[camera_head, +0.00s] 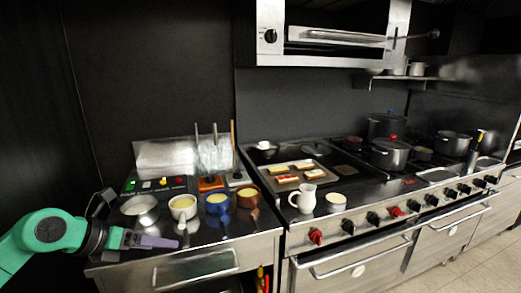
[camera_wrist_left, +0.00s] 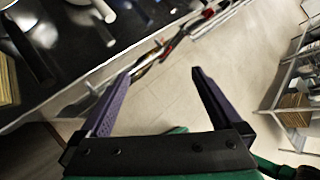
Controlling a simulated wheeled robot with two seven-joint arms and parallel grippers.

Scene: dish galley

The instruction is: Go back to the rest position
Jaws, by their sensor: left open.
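My left gripper (camera_head: 153,242) is at the lower left of the head view, just above the front of the left counter. It is on a green arm and has purple fingers. In the left wrist view its two fingers (camera_wrist_left: 157,82) stand wide apart with nothing between them. Floor shows beyond the fingers, and a dark counter edge is at the left. The near cups are beside and behind the gripper, apart from it as far as I can tell. My right gripper is not in the head view.
A steel bowl (camera_head: 140,208), a white cup (camera_head: 183,207), a blue cup (camera_head: 217,205) and a brown cup (camera_head: 248,197) stand on the left counter. A white pitcher (camera_head: 305,198) and a tray of food (camera_head: 318,169) are on the stove. Pots (camera_head: 389,153) stand farther right.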

